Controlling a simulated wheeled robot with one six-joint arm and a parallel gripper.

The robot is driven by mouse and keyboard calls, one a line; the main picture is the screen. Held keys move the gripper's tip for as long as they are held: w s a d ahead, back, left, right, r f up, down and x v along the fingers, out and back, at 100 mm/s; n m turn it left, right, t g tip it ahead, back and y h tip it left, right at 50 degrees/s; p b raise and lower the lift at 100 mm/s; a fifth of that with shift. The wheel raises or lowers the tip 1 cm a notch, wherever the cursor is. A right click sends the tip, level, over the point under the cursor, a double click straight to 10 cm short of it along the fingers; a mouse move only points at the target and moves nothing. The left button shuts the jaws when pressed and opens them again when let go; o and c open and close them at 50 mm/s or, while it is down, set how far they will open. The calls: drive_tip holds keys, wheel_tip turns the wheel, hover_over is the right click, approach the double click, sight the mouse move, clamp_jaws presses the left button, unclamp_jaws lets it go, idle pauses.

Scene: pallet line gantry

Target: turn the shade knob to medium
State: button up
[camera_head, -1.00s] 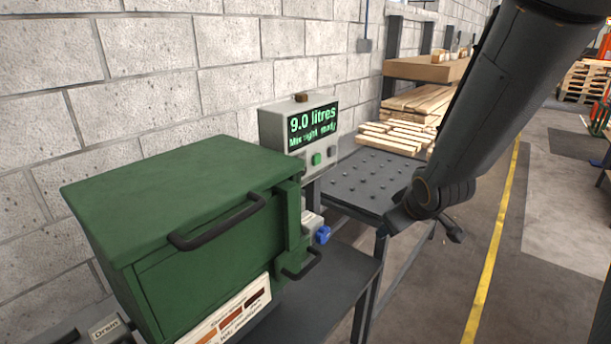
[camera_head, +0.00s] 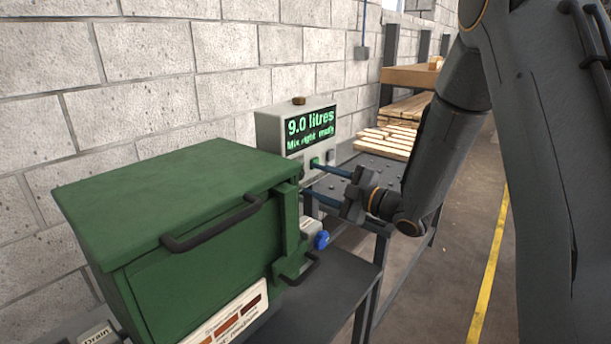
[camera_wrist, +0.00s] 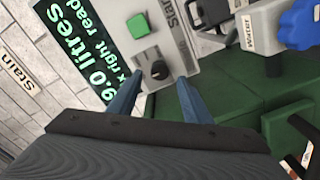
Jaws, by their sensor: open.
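The shade knob (camera_wrist: 159,69) is a small dark round knob on the grey control box (camera_head: 268,130), beside the green button (camera_wrist: 142,25) in the wrist view. A pale mark shows on it, but its setting is too small to read. My gripper (camera_wrist: 160,88) is open, its two blue fingers pointing at the box, one on each side of the knob in the picture. I cannot tell whether they touch it. In the head view my gripper (camera_head: 308,177) reaches the box's lower front from the right, and I cannot make out the knob there.
The display (camera_head: 311,125) reads "9.0 litres" and "Mix right ready". The green lidded tank (camera_head: 190,200) stands close on the left, with black handles. A blue water knob (camera_head: 321,240) sits below my gripper. Timber (camera_head: 385,140) lies behind on the right.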

sight(302, 175)
drive_tip(key=shift+p+x, duration=0.45)
drive_tip(key=shift+x, duration=1.75)
drive_tip(key=shift+c, duration=0.3)
drive_tip(key=c, duration=1)
